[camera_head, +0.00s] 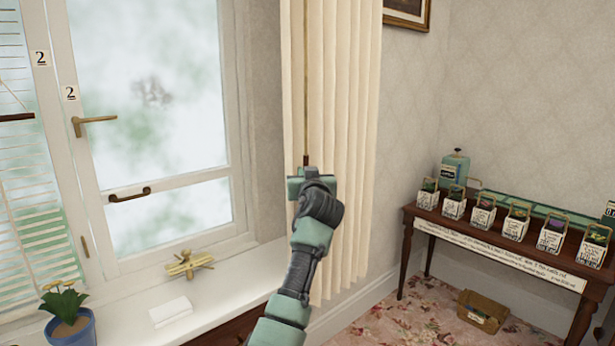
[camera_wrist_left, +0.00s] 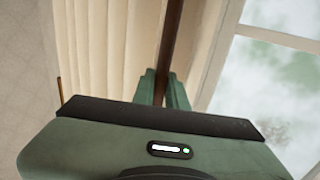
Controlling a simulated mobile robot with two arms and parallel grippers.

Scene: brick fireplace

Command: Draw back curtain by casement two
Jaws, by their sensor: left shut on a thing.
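The cream pleated curtain (camera_head: 350,120) hangs gathered at the right side of the casement marked 2 (camera_head: 150,90). A thin brown curtain rod (camera_head: 306,110) hangs upright in front of the curtain's left part. My left gripper (camera_head: 307,172) is shut on this rod at its lower visible part. In the left wrist view the rod (camera_wrist_left: 172,40) runs down between the two green fingers (camera_wrist_left: 160,88), with the curtain (camera_wrist_left: 105,50) behind it to the left. The rod's lower end is hidden by the gripper. My right gripper is not in view.
On the white sill (camera_head: 225,285) are a potted plant (camera_head: 70,318), a brass object (camera_head: 190,264) and a white block (camera_head: 170,311). A wooden table (camera_head: 500,250) with several small labelled boxes stands right. A cardboard box (camera_head: 482,310) lies on the floral carpet.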

